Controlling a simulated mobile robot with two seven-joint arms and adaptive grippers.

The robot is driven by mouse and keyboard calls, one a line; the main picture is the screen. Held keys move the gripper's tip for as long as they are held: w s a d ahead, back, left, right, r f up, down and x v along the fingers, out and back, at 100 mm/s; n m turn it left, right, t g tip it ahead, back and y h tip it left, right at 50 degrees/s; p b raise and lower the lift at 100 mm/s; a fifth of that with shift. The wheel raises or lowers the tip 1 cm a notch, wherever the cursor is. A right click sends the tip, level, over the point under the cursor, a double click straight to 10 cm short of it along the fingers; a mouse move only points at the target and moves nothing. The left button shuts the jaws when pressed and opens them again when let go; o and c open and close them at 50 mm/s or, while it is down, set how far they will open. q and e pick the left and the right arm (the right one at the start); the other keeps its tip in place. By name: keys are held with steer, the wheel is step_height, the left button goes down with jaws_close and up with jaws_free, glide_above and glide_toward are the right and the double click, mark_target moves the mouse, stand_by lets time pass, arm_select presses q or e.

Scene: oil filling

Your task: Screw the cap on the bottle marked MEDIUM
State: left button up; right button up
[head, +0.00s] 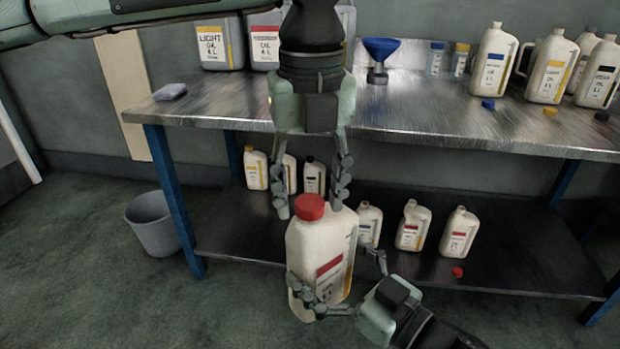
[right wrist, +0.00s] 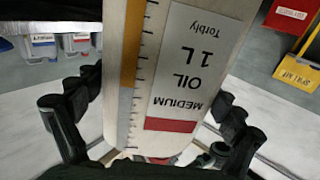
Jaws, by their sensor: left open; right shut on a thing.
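The white bottle (head: 322,245) with a red label stripe is upright in front of the bench in the head view. Its label (right wrist: 185,70), upside down in the right wrist view, reads MEDIUM OIL 1 L. A red cap (head: 310,207) sits on top of its neck; I cannot tell how tight it is. My right gripper (head: 336,277) is shut on the lower part of the bottle, one finger on each side; its fingers also show in the right wrist view (right wrist: 150,130). My left gripper (head: 311,205) points down from above, open, its fingers on either side of the cap.
The metal bench (head: 430,115) stands behind, with a blue funnel (head: 380,60), large bottles and loose caps on it. The lower shelf (head: 390,262) holds several small bottles and a loose red cap (head: 458,272). A grey bin (head: 153,224) stands left on open floor.

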arm_select(q)
jaws_close()
steer(key=m, duration=1.9)
steer(key=shift+f, duration=0.1)
steer(key=m, duration=0.8)
steer(key=shift+m, duration=0.4)
steer(key=shift+o, duration=0.6)
jaws_free()
